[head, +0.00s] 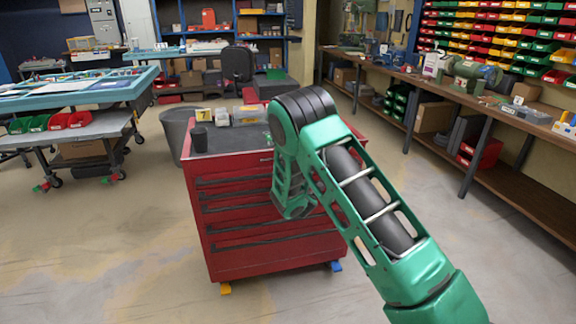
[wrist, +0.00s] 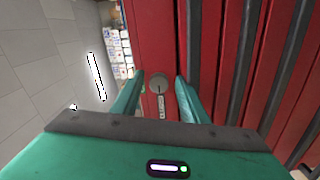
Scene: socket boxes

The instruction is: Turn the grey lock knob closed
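The grey lock knob (wrist: 158,82) is a small round piece on the red front of the tool cabinet in the wrist view. A narrow pale strip (wrist: 162,106) hangs just below it in the picture. My gripper (wrist: 159,78) is open, with one green finger on each side of the knob. I cannot tell whether either finger touches it. In the head view the red cabinet (head: 226,225) stands ahead, and my green arm covers the right part of its front. The knob and my gripper's fingers are hidden there.
Dark drawer handles (wrist: 251,60) run along the cabinet front beside the knob. On the cabinet top are a dark cup (head: 199,139) and several small boxes. A grey bin (head: 178,134) stands behind left. A workbench (head: 470,95) lines the right side. The floor in front is clear.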

